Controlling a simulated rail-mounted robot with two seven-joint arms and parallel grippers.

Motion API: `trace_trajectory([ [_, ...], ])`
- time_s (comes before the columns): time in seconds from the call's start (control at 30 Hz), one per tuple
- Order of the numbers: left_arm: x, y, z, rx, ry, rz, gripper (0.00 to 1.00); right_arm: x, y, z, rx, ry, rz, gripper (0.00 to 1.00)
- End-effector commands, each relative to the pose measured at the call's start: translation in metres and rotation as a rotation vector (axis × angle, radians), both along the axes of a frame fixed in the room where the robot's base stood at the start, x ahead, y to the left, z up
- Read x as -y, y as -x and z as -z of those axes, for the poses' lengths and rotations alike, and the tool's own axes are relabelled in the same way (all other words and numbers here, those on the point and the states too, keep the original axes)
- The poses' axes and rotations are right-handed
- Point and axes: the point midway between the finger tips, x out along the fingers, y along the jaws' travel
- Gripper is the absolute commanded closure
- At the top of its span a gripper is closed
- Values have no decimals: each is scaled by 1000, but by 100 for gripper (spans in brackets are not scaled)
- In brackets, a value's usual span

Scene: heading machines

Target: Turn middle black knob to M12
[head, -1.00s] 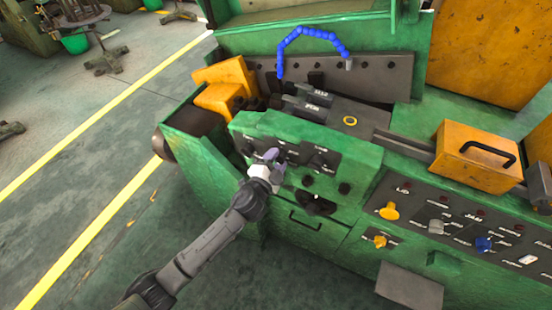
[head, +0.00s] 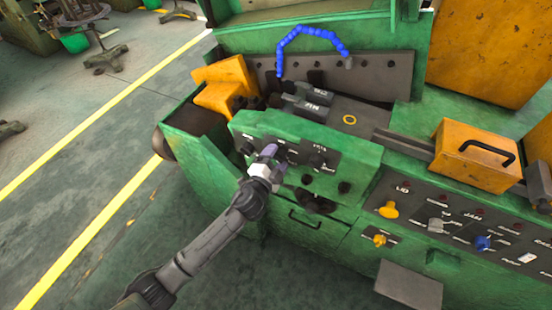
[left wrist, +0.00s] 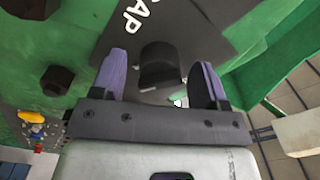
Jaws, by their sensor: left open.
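My left gripper (head: 273,160) is at the front of the green machine's sloped dark control panel (head: 331,159). Its purple fingers are open. In the left wrist view, a black knob (left wrist: 160,64) sits between the spread fingers of the gripper (left wrist: 161,78), with a visible gap on either side. The white letters "CAP" are on the dark plate beyond it. In the head view the gripper partly hides the panel's knobs, and I cannot tell for sure which knob is between the fingers. Another black knob (head: 247,148) shows to its left. The M12 mark cannot be read.
Two black knobs (head: 344,187) (head: 307,179) are on the green face below the panel. A yellow box with a black handle (head: 473,157) and a panel of coloured switches (head: 437,226) are at the right. Open floor (head: 90,220) with yellow lines is at the left.

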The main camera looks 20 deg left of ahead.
Motion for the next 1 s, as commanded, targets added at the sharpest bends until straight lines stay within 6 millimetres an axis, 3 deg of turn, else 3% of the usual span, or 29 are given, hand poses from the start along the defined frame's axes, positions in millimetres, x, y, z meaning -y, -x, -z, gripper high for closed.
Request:
trace_trajectory([
  [0.27, -2, 14, 1, -1, 1, -1, 32, -1, 0, 0, 0, -5, 4, 57],
  [0.7, -8, 97, 2, -2, 1, 0, 32, 0, 0, 5, 0, -1, 1, 57],
  [1.0, -11, 131, 1, 0, 0, -1, 32, 2, 0, 7, 0, 5, -4, 57],
])
